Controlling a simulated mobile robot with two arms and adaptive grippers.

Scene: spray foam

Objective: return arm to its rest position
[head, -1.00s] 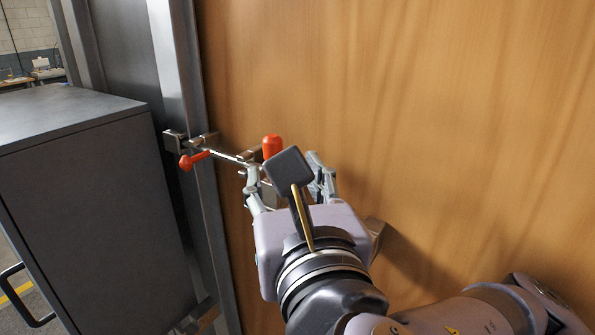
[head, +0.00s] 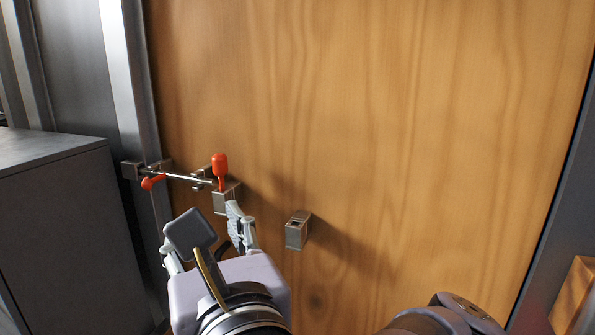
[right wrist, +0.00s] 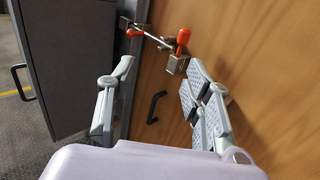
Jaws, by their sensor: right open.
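My right gripper (head: 205,240) is open and empty, low at the left in the head view, in front of the wooden door. It also shows in the right wrist view (right wrist: 160,85), its two fingers spread apart. Beyond the fingertips is a metal latch (head: 185,177) with a red-orange upright knob (head: 220,166) and a second red-orange handle (head: 153,181). The latch shows ahead of the fingers in the right wrist view (right wrist: 155,38). The gripper appears apart from the latch. My left gripper is not in view.
The wooden door (head: 400,130) fills most of the head view. A small metal block (head: 297,230) sticks out from it. A dark grey cabinet (head: 70,230) stands at left beside the metal frame (head: 128,80). A black door handle (right wrist: 155,107) shows in the right wrist view.

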